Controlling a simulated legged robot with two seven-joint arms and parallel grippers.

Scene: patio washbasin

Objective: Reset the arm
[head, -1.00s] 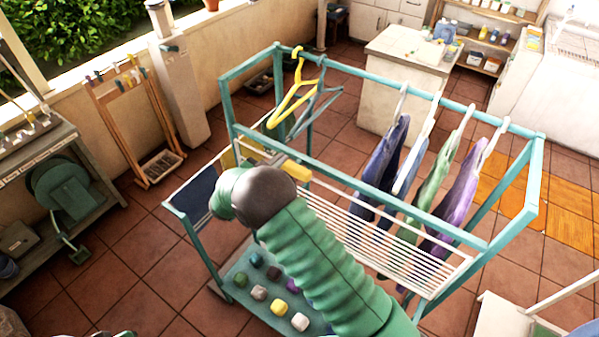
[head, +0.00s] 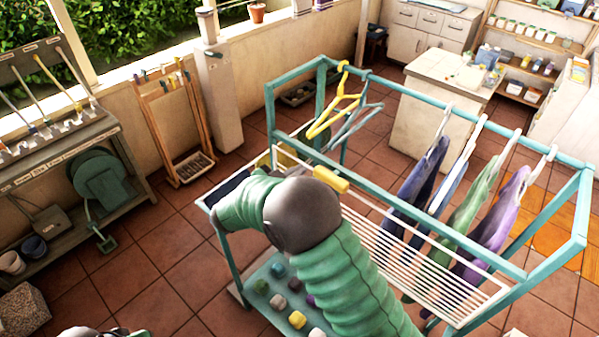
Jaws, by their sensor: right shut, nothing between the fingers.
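My right arm rises from the bottom in a ribbed green sleeve to a grey joint, then bends left. The end of it, with my right gripper (head: 238,207), is over the left end of the teal drying rack (head: 438,103). The fingers cannot be made out clearly; the gripper is shut and holds nothing. My left gripper does not show; only a small grey and green part is at the bottom left edge.
A yellow hanger (head: 333,115) and a grey hanger (head: 352,125) hang on the rack beside several clothes. The slatted shelf (head: 430,262) is close to my right arm. Coloured blocks lie on the lower shelf (head: 258,283). A tool bench (head: 60,140) stands left.

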